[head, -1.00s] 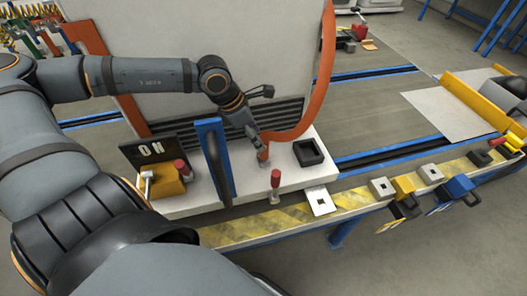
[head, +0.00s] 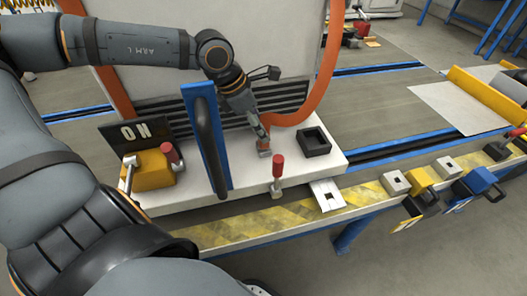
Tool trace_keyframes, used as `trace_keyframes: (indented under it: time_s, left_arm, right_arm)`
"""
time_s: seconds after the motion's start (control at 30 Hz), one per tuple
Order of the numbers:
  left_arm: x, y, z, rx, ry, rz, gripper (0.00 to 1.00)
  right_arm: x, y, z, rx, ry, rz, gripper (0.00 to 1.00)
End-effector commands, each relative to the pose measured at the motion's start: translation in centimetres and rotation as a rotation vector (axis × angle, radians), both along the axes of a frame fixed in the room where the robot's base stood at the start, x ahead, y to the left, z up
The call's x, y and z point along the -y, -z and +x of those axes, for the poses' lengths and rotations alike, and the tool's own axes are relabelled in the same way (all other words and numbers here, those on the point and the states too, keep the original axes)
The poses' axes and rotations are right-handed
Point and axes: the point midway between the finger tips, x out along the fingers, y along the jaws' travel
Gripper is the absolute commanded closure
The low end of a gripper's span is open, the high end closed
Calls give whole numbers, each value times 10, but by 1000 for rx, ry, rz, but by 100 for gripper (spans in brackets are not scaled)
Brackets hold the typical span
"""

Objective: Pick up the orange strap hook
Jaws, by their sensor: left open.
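A small orange piece with a grey lower end (head: 264,148), apparently the strap hook, stands on the white ledge (head: 310,172) in the head view. My left gripper (head: 263,133) points down right above it, with its fingertips at or just over its top. The gripper is open. I cannot tell whether the fingers touch the piece or stand around it. An orange hose or strap (head: 325,72) curves down behind the gripper. My right gripper is not in view.
A blue upright handle plate (head: 205,135) stands close left of the gripper. A red-topped lever (head: 277,170) is in front, and a black square tray (head: 314,142) is to the right. A yellow block (head: 154,170) and an "ON" sign (head: 133,132) sit at left.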

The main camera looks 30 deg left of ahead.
Motion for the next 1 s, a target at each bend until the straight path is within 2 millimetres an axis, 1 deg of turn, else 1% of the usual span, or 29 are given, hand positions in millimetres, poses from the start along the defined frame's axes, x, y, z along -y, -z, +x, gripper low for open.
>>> trace_keyframes:
  time_s: [0.03, 0.1, 0.2, 0.47, 0.5, 0.9, 1.0]
  left_arm:
    - [1, 9, -1, -13, 2, 11, 43]
    - [4, 18, 2, -11, 1, 9, 43]
    - [7, 25, 5, -8, 1, 6, 43]
    - [8, 27, 7, -4, 2, 1, 43]
    - [8, 27, 7, -5, 2, 2, 45]
    - [8, 27, 7, -5, 2, 2, 99]
    - [8, 27, 7, -4, 2, 1, 100]
  right_arm:
    - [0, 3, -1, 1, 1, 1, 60]
    - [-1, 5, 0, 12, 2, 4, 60]
    - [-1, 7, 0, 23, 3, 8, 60]
    - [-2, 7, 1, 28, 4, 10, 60]
    - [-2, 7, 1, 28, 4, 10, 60]
    - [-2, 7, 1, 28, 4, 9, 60]
    - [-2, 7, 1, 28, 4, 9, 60]
